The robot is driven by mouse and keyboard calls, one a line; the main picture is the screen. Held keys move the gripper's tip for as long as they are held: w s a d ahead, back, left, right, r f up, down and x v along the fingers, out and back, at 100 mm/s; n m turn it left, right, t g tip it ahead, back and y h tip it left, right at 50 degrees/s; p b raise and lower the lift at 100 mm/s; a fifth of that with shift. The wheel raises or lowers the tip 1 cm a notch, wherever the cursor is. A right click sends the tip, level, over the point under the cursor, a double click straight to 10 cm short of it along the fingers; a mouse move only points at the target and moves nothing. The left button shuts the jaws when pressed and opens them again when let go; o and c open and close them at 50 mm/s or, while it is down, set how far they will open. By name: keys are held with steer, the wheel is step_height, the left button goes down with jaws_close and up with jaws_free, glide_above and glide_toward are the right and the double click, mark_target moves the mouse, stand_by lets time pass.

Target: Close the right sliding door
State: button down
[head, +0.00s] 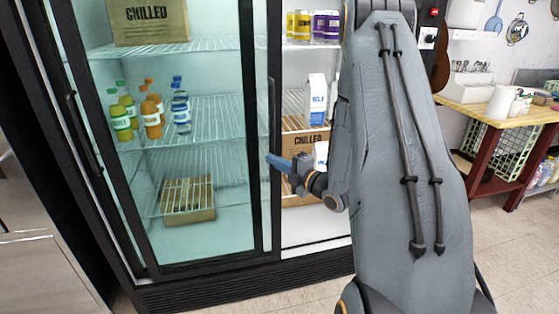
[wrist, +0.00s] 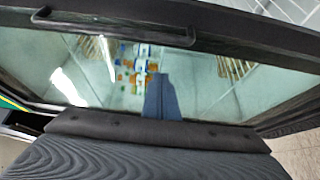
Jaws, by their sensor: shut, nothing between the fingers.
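The right sliding door (head: 258,150) of the black-framed glass cooler is slid left, overlapping the left door. Its upright edge and a dark bar handle (head: 271,105) show near the middle of the cooler. The right half is open, with its shelves uncovered. My gripper (head: 270,159) has blue fingers that are shut and empty. They point left at the door's right edge, just below the handle; I cannot tell whether they touch. In the wrist view my gripper (wrist: 160,82) shows against glass, with a dark frame and bar handle (wrist: 110,30) beyond its tips.
The left door's handle (head: 84,135) is at far left. Bottles (head: 150,110) and boxes stand behind glass. A milk carton (head: 315,100) and a chilled box (head: 303,147) stand in the open half. My arm hides the cooler's right side. A wooden table (head: 490,108) stands at right.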

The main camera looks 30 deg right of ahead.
mark_target(273, 152)
steer(key=w+p, duration=0.1)
steer(key=w, duration=0.1)
steer(key=w+d+p, duration=0.1)
steer(key=w, duration=0.1)
steer(key=w+d+p, duration=0.1)
steer(key=shift+w+d, duration=0.1)
steer(key=shift+w, duration=0.3)
steer(key=shift+d, duration=0.15)
